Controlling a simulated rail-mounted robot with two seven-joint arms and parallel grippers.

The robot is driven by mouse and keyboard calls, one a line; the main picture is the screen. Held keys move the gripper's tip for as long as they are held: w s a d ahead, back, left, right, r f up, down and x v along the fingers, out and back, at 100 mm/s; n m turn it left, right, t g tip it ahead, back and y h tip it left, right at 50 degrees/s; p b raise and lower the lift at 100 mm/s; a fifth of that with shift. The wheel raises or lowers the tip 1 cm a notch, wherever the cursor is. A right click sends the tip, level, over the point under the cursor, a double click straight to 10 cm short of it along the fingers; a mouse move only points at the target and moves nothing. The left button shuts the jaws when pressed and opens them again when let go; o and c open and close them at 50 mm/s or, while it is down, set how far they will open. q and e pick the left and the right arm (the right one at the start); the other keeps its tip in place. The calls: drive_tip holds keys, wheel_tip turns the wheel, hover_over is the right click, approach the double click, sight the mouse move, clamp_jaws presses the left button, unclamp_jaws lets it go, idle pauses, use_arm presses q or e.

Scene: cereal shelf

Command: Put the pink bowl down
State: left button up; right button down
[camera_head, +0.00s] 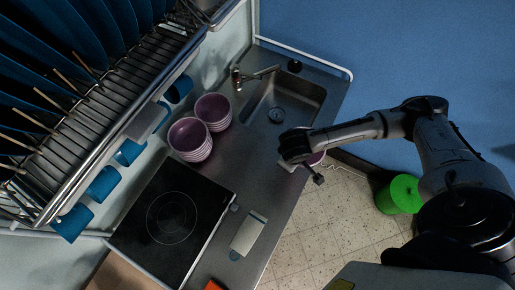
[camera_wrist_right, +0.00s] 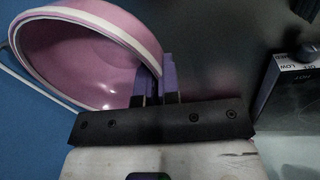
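The pink bowl (camera_wrist_right: 85,55) has a pale rim and fills the upper left of the right wrist view. My right gripper (camera_wrist_right: 160,78) is shut on the bowl's rim, with the purple fingers on either side of the wall. The bowl looks tilted and empty. In the head view my right gripper (camera_head: 300,151) is at the counter's right edge, beside the sink, and hides most of the bowl (camera_head: 316,158). I cannot tell whether the bowl touches the counter. My left gripper is not in view.
Two stacks of pink bowls (camera_head: 190,138) (camera_head: 213,110) stand on the counter (camera_head: 250,170) by the wall. The sink (camera_head: 283,105) and faucet (camera_head: 255,75) are behind, the black cooktop (camera_head: 170,215) in front. A dish rack with blue cups overhangs left. The mid-counter is clear.

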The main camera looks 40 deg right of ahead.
drive_tip(key=shift+w+d+r+n, duration=0.1)
drive_tip(key=shift+w+d+n, duration=0.15)
drive_tip(key=shift+w+n, duration=0.2)
drive_tip(key=shift+w+d+n, duration=0.25)
drive_tip(key=shift+d+n, duration=0.15)
drive_tip(key=shift+n, duration=0.05)
drive_tip(key=a+f, duration=0.2)
drive_tip(key=a, duration=0.2)
drive_tip(key=w+a+f, duration=0.1)
drive_tip(key=a+f, duration=0.1)
drive_tip(key=a, duration=0.1)
drive_tip(key=a+f+p, duration=0.1)
drive_tip(key=a+f, duration=0.2)
drive_tip(key=a, duration=0.1)
drive_tip(key=shift+w+a, duration=0.15)
drive_tip(key=shift+a, duration=0.2)
wheel_tip(320, 180, down, 3)
drive_tip(key=shift+f, duration=0.2)
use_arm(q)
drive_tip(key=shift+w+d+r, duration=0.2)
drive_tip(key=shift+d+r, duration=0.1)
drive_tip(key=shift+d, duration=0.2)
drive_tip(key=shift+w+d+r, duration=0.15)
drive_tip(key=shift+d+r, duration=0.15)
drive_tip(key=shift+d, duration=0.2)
use_arm(e)
drive_tip(key=shift+f, duration=0.25)
